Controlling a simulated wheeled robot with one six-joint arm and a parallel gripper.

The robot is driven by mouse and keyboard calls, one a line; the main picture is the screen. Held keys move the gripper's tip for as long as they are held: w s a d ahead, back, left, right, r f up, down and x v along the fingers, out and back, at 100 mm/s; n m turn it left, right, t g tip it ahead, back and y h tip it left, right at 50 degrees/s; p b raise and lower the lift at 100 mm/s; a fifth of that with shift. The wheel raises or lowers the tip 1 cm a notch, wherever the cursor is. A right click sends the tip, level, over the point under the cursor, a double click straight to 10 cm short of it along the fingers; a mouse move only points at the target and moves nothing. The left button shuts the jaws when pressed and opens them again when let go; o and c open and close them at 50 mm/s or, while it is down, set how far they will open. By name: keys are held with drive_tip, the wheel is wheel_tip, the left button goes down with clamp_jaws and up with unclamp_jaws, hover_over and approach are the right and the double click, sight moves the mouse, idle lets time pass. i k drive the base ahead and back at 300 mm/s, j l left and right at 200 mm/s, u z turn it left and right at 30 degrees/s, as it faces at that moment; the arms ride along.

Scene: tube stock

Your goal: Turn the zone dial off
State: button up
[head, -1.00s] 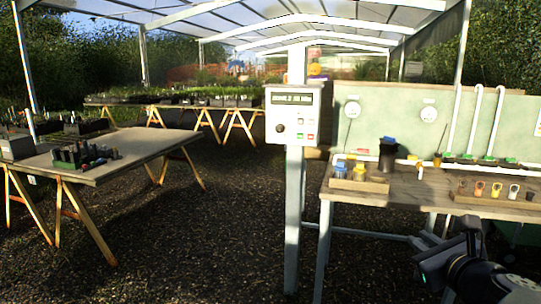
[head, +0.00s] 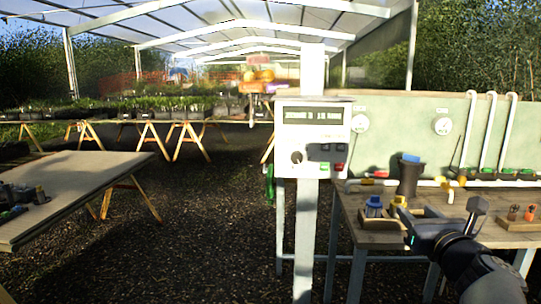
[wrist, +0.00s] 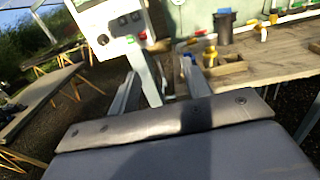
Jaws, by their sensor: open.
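The zone dial (head: 297,157) is a small dark round knob at the lower left of a white control box (head: 312,172) on a pale post. Its setting is too small to read. The box has a dark display strip at the top and small green and red buttons at lower right. In the wrist view the dial (wrist: 103,40) shows on the tilted box, beyond and to the left of my fingers. My gripper (head: 446,222) is open and empty, right of the post and lower than the box in the head view. Its fingers (wrist: 160,88) stand apart in the wrist view.
A wooden bench (head: 372,236) right of the post carries blue and yellow fittings, a dark cup (head: 409,180) and pipe parts. White pipes rise along a green panel (head: 400,125). A table (head: 80,185) stands at left. The gravel (head: 200,240) between is clear.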

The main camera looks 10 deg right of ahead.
sight(296, 157)
drive_tip(key=i+j, duration=0.25)
drive_tip(key=i, duration=0.2)
drive_tip(key=i+j, duration=0.3)
drive_tip(key=i, duration=0.15)
drive_tip(key=i+j, duration=0.25)
drive_tip(key=i, duration=0.25)
drive_tip(key=z, duration=0.05)
